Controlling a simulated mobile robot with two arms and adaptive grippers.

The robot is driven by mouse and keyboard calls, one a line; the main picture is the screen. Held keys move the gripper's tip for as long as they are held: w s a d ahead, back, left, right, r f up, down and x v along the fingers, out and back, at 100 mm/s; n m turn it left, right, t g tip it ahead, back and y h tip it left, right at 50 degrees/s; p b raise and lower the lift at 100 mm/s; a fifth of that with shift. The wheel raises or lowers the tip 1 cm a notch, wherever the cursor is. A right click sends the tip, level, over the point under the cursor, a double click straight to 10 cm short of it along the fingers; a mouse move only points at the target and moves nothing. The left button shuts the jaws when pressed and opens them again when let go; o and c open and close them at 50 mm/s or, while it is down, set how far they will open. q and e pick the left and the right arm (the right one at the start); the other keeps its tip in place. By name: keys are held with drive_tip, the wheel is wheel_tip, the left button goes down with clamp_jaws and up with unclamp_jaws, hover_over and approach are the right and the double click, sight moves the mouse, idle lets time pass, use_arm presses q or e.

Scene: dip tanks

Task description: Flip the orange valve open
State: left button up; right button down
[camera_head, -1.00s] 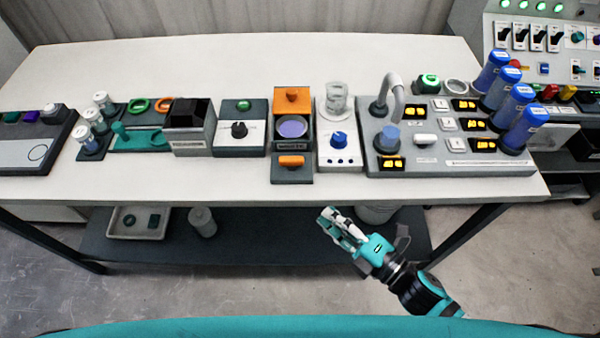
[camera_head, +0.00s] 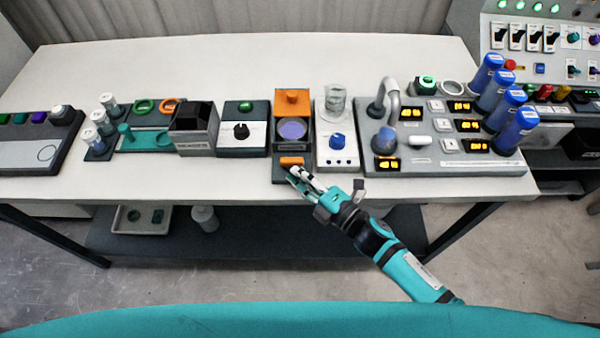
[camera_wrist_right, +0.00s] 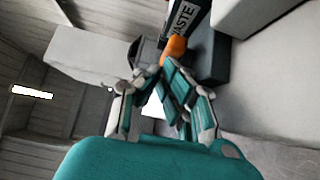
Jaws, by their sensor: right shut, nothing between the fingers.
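The orange valve (camera_head: 291,161) is a short handle lying crosswise on the dark front part of the waste unit (camera_head: 292,130). Its handle (camera_wrist_right: 174,48) also shows in the right wrist view, beside a label reading "WASTE". My right gripper (camera_head: 296,173) is shut and empty, with its fingertips just in front of the valve. In the right wrist view the gripper's fingers (camera_wrist_right: 160,72) come together just below the orange handle. I cannot tell whether they touch it. My left gripper is not in view.
An orange block (camera_head: 292,100) tops the waste unit, above a round purple basin. A white unit with a blue knob (camera_head: 338,141) and glass beaker stands close on the right. A unit with a black knob (camera_head: 241,131) stands on the left. The table front (camera_head: 230,183) is bare.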

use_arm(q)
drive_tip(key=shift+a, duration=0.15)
use_arm(e)
drive_tip(key=shift+d, duration=0.1)
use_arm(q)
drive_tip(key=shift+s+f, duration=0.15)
use_arm(e)
drive_tip(key=shift+w+d+n+g+y, duration=0.15)
drive_tip(key=shift+d+n+g+y, duration=0.1)
drive_tip(key=shift+n+g+y, duration=0.65)
